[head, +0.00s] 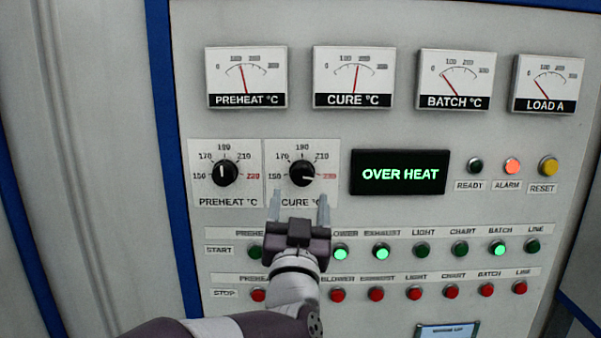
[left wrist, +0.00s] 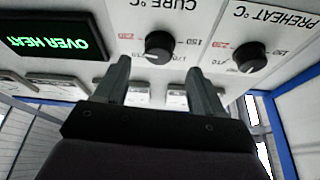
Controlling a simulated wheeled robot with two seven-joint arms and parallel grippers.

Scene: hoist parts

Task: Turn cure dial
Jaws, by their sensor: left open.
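The cure dial (head: 303,173) is a black knob on a white plate with marks from 150 to a red 220. Its white pointer is turned to the right, toward the red 220 mark. My left gripper (head: 299,208) is open and empty just below the dial, its two fingers pointing up at the panel and covering part of the CURE label. In the left wrist view the cure dial (left wrist: 159,46) shows upside down, beyond and between the open fingertips (left wrist: 158,78), apart from them. My right gripper is not in view.
The preheat dial (head: 224,173) is close on the left, its pointer upright. A display (head: 400,172) reads OVER HEAT on the right. The alarm lamp (head: 512,167) glows red-orange. Rows of green start buttons (head: 381,250) and red stop buttons (head: 376,294) lie below. Gauges run above.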

